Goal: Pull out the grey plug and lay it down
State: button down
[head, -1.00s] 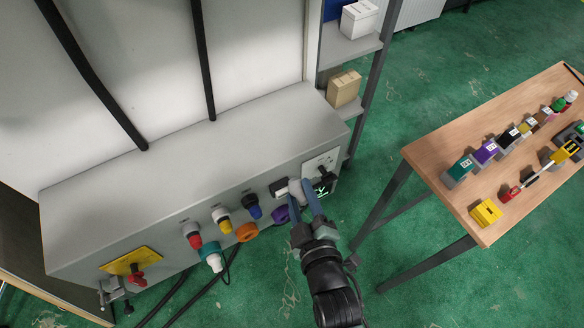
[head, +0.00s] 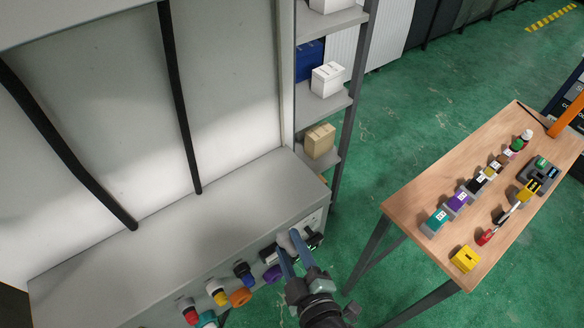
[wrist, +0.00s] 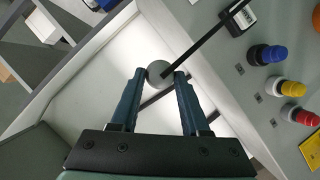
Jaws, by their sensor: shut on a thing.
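The grey plug (head: 284,240) is at the right end of the grey machine cabinet's front. My gripper (head: 292,246) is shut on it. In the wrist view, the plug shows as a round grey disc (wrist: 159,72) between the tips of my two blue fingers (wrist: 160,76). A thin dark bar runs from beside the disc toward a black part with a white label (wrist: 243,18). My fingers hide part of the plug, and I cannot tell whether it still sits in its socket.
Blue (head: 243,270), yellow (head: 215,290), red, orange and purple fittings line the cabinet front (head: 130,305) to the left. A wooden table (head: 420,255) stands right, with several coloured items and a yellow block (head: 465,259). Shelves (head: 325,105) rise behind the cabinet.

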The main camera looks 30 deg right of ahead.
jog(key=b, duration=0.3)
send_over(258, 220)
jog(key=s, duration=0.2)
jog(key=shift+s+f, duration=0.2)
jog(key=shift+f, duration=0.1)
jog(key=shift+w+f+b, duration=0.15)
jog(key=shift+w+b, duration=0.4)
jog(key=shift+w, duration=0.7)
jog(key=shift+f+b, duration=0.8)
jog(key=shift+f, duration=0.15)
jog(key=shift+f+b, duration=0.8)
jog(key=shift+f, duration=0.15)
jog(key=shift+f, duration=0.3)
jog(key=shift+s+f+b, duration=0.1)
jog(key=shift+f+b, duration=0.2)
jog(key=shift+b, duration=0.2)
